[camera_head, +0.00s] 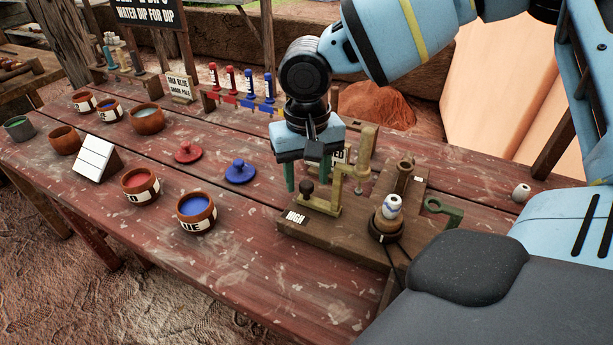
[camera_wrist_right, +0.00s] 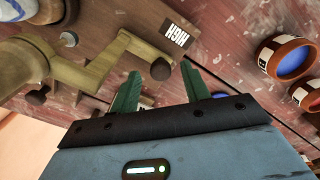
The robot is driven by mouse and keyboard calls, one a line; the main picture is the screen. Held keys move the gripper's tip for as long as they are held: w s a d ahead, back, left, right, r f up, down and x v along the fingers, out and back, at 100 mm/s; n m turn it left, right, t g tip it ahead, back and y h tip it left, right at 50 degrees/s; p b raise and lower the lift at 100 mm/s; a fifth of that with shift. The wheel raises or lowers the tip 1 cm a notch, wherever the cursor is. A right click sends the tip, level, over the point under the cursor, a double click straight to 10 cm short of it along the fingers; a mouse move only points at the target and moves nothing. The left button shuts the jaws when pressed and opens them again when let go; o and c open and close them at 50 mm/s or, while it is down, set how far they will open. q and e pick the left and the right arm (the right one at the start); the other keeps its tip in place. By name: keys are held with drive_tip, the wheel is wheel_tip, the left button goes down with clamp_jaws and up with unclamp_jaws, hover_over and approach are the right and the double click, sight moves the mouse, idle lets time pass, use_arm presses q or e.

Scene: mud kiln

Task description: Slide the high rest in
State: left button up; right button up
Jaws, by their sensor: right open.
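The high rest (camera_head: 338,190) is a stepped, brass-coloured bar with a dark round knob at its left end. It sits on a wooden base board (camera_head: 325,228) beside a white HIGH label (camera_head: 296,217). My right gripper (camera_head: 308,183) is open and points down over the knob end, its two green fingers apart. In the right wrist view the knob (camera_wrist_right: 160,69) appears between the fingertips of the right gripper (camera_wrist_right: 160,72), and the rest's bar (camera_wrist_right: 95,72) runs off to the left. Whether the fingers touch the knob I cannot tell. My left gripper is not in view.
A white and blue bead-like piece (camera_head: 392,206) stands on a dark holder at the board's right side. A green ring-ended handle (camera_head: 442,208) lies behind it. Open red (camera_head: 140,186) and blue (camera_head: 196,211) paint pots stand left. The table's front middle is clear.

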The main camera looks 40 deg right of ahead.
sight(328, 206)
drive_tip(key=shift+f, duration=0.5)
clamp_jaws()
drive_tip(key=shift+s+d+r+p, duration=0.1)
drive_tip(key=shift+s+d+p, duration=0.3)
drive_tip(key=shift+s, duration=0.35)
drive_tip(key=shift+s+d+r+p, duration=0.1)
drive_tip(key=shift+s+d+p, duration=0.25)
drive_tip(key=shift+s, duration=0.4)
drive_tip(key=shift+s+f, duration=0.1)
drive_tip(key=shift+s, duration=0.2)
drive_tip(key=shift+s+d+f, duration=0.1)
